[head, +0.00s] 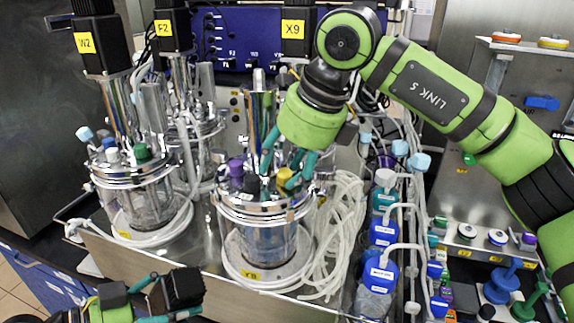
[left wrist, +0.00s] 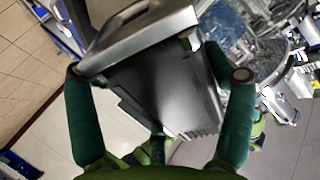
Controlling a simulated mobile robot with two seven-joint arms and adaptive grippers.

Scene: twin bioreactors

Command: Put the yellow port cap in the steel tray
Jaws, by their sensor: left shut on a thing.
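The yellow port cap (head: 284,178) sits on the steel headplate of the right bioreactor (head: 265,215). My right gripper (head: 286,172) is above that headplate, its teal fingers apart around the yellow cap; whether they touch it I cannot tell. My left gripper (head: 168,298) is at the lower left, in front of the bench. It is shut on a black block (head: 184,286), which fills the middle of the left wrist view (left wrist: 165,85) with a grey metal plate at its top. Which surface is the steel tray is unclear; a steel ledge (head: 465,250) with discs is at the right.
The left bioreactor (head: 135,190) has white, blue and green caps. Coiled white tubing (head: 340,230) lies right of the right bioreactor. Blue-labelled bottles (head: 382,232) stand beyond it. Several small coloured parts crowd the right side. A steel shelf (head: 525,45) holds orange and yellow discs.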

